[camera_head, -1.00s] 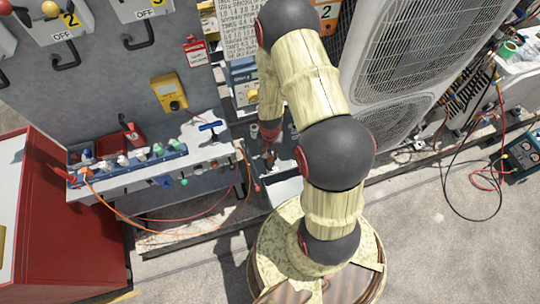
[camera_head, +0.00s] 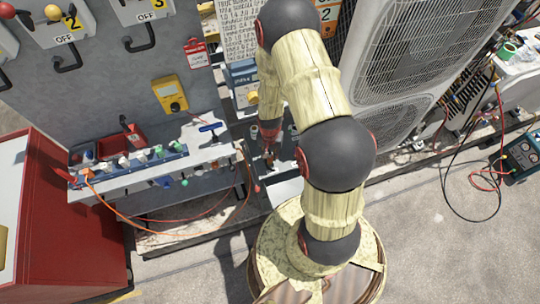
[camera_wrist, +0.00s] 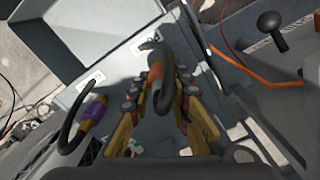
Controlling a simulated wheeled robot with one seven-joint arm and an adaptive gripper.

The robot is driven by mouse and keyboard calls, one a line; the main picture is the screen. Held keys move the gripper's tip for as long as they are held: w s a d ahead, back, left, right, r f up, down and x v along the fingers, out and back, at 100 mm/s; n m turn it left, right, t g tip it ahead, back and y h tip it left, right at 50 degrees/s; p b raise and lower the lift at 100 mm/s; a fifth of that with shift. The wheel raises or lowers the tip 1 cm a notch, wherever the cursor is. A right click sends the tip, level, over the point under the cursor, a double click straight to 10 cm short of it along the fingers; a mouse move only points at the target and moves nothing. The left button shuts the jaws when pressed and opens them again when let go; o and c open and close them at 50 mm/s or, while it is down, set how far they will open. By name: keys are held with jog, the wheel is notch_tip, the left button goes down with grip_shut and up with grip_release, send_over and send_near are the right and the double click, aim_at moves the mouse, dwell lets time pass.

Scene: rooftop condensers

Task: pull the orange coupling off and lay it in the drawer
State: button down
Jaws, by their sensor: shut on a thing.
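In the wrist view the orange coupling (camera_wrist: 156,72) sits between the fingertips of my gripper (camera_wrist: 157,82), which is shut on it. A dark hose curves from the coupling back between the yellow fingers. I cannot tell whether the coupling is still seated on its fitting. An open, pale grey tray-like drawer (camera_wrist: 62,72) lies at the upper left of the wrist view, beyond the fingertips. In the head view my gripper (camera_head: 269,157) is small and low beside the grey cabinet, and the coupling cannot be made out clearly.
A purple coupling (camera_wrist: 92,112) on a dark hose stands left of my fingers. An orange cable (camera_wrist: 255,72) and a black knob (camera_wrist: 270,22) are at the right. In the head view a shelf of fittings (camera_head: 125,175) stands left, and condenser units (camera_head: 410,60) stand right.

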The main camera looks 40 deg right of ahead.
jog(key=shift+r+p, duration=1.2)
jog(key=shift+r, duration=0.7)
jog(key=shift+f, duration=0.1)
